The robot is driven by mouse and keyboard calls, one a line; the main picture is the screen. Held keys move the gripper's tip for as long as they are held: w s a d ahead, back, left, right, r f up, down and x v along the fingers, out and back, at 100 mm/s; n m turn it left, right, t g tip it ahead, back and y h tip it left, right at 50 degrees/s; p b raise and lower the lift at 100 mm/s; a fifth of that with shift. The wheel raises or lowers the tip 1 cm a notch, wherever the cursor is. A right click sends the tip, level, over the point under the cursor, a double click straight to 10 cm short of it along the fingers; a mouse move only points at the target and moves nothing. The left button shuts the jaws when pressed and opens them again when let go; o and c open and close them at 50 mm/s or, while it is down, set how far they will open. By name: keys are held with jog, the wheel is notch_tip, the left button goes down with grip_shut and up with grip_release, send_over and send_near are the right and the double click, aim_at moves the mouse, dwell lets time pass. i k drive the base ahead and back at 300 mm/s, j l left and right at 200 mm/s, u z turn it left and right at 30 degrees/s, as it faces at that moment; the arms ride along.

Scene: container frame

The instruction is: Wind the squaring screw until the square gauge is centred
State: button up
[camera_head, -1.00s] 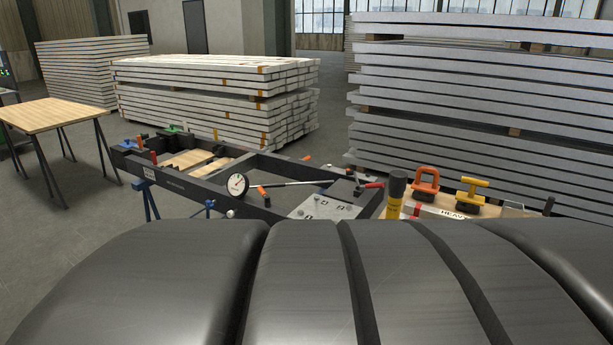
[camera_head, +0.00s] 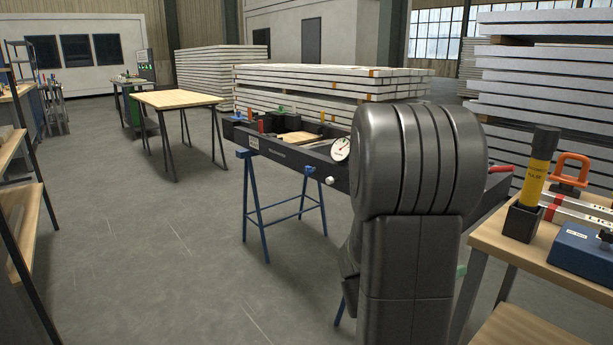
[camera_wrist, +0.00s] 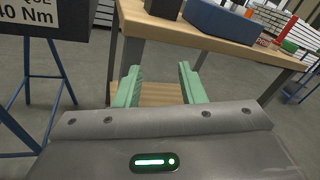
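The square gauge (camera_head: 340,149), a round white dial, sits on the near rail of the dark container frame (camera_head: 290,160) in the head view. Its reading is too small to tell. My arm hides the frame's right part. A red handle (camera_head: 500,169) shows right of my arm, and a pale round knob (camera_head: 329,181) is on the rail's near side; I cannot tell which belongs to the squaring screw. My gripper (camera_wrist: 160,86), with green fingers, is open and empty in the wrist view, between the blue trestle and the wooden table, touching nothing.
The wooden table (camera_head: 490,235) on the right holds a yellow-black cylinder (camera_head: 541,168), a blue box (camera_head: 585,250) and an orange-handled tool (camera_head: 571,168). Blue trestles (camera_head: 256,205) support the frame. Stacked panels stand behind. The floor (camera_head: 150,260) at left is clear.

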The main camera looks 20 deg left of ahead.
aim_at(308, 170)
jog(key=i+j+u, duration=0.4)
jog(key=i+j, duration=0.35)
jog(key=i+j+u, duration=0.35)
jog(key=i+j, duration=0.25)
jog(key=i, duration=0.25)
